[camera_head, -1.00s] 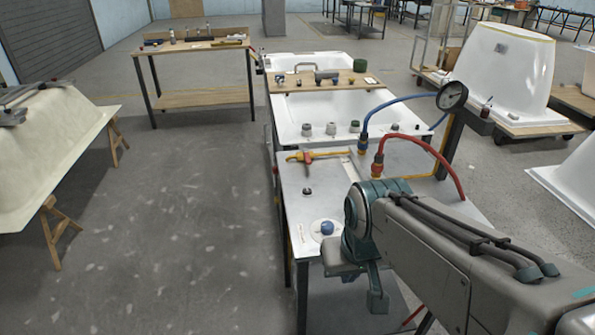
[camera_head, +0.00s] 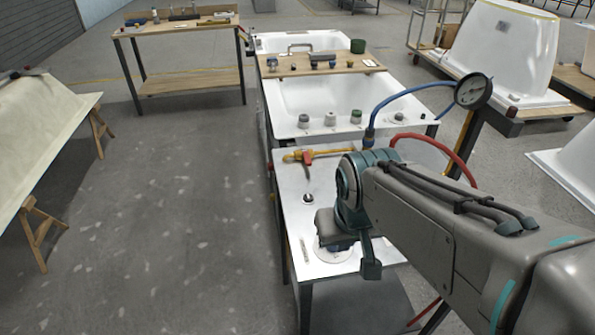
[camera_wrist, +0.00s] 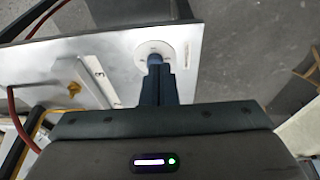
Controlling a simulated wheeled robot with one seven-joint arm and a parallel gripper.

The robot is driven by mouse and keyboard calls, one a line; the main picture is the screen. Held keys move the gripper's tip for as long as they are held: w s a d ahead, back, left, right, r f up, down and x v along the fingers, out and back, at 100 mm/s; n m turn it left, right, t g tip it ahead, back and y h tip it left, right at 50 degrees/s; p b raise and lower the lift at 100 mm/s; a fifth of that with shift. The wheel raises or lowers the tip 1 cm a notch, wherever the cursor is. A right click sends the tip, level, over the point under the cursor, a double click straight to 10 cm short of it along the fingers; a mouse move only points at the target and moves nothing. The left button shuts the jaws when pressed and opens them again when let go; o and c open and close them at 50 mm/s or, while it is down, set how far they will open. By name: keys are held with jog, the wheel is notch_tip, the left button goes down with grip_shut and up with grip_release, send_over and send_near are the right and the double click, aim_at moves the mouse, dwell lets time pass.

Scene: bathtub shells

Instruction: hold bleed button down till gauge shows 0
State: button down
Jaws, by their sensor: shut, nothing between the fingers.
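The blue bleed button (camera_wrist: 154,59) sits on a round white plate (camera_wrist: 144,47) on the metal bench top. In the wrist view my gripper (camera_wrist: 158,74) is shut and empty, its fingertips right at the button. I cannot tell whether they touch or press it. In the head view my gripper (camera_head: 340,245) hides the button, and only part of the white plate (camera_head: 334,257) shows. The round gauge (camera_head: 472,90) stands on a post at the bench's right. Its dial is too small to read.
A yellow valve piece with a red handle (camera_head: 308,157) and a small black knob (camera_head: 308,199) are on the bench top (camera_head: 287,210). A blue hose (camera_head: 400,97) and a red hose (camera_head: 447,149) rise at its right. A white tub (camera_head: 345,96) stands behind.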

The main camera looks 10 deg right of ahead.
jog(key=w+d+r+n+t+h+p, duration=0.25)
jog(key=w+d, duration=0.25)
jog(key=w, duration=0.5)
jog(key=n+t+y+p, duration=0.1)
jog(key=n+y+p, duration=0.85)
jog(key=n, duration=0.55)
send_over(312, 198)
jog(key=shift+h, duration=0.3)
jog(key=shift+f, duration=2.15)
jog(key=shift+f, duration=0.1)
notch_tip(312, 198, down, 8)
jog(key=b, duration=0.7)
jog(key=shift+r, duration=0.2)
jog(key=shift+f+b, duration=0.4)
jog(key=shift+f, duration=0.1)
jog(key=shift+f, duration=0.1)
